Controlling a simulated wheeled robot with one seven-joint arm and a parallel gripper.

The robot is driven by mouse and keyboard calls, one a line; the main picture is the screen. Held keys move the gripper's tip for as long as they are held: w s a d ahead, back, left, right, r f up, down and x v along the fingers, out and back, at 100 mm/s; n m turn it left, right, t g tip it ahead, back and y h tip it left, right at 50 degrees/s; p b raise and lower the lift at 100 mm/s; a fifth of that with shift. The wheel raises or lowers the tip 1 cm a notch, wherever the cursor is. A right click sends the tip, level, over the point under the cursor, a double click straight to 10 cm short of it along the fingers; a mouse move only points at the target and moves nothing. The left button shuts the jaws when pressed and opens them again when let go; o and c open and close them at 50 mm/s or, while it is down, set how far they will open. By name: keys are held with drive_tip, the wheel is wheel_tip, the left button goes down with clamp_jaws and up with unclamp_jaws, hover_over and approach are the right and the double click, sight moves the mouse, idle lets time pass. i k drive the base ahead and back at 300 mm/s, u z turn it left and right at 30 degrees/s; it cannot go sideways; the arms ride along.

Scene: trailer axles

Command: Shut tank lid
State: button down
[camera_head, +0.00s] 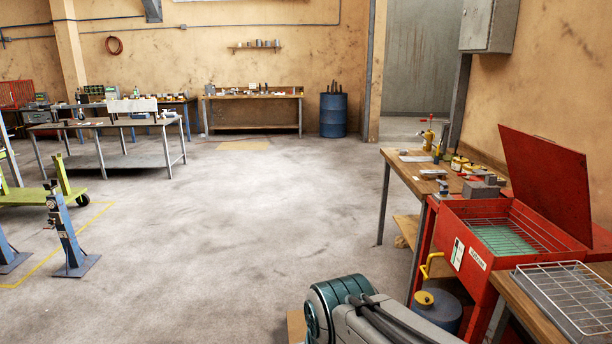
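The red tank (467,256) stands at the right, among the benches. Its red lid (546,184) is open, raised steeply and leaning back along the tank's right side. Inside the tank, a wire rack lies over a green bottom (506,240). A white label is on the tank's front. My gripper is not in view. A teal and grey part at the bottom centre looks like my arm, left of the tank and apart from the lid.
A wooden bench (398,166) with tools and small parts adjoins the tank's far side. A wire tray (575,290) sits on a near bench at right. A dark container with a yellow cap (437,308) stands below the tank. The middle floor is clear.

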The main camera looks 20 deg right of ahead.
sight(550, 178)
drive_tip(key=z, duration=0.25)
drive_tip(key=i, duration=1.55)
drive_tip(key=z, duration=1.4)
drive_tip(key=i, duration=0.75)
drive_tip(key=z, duration=0.9)
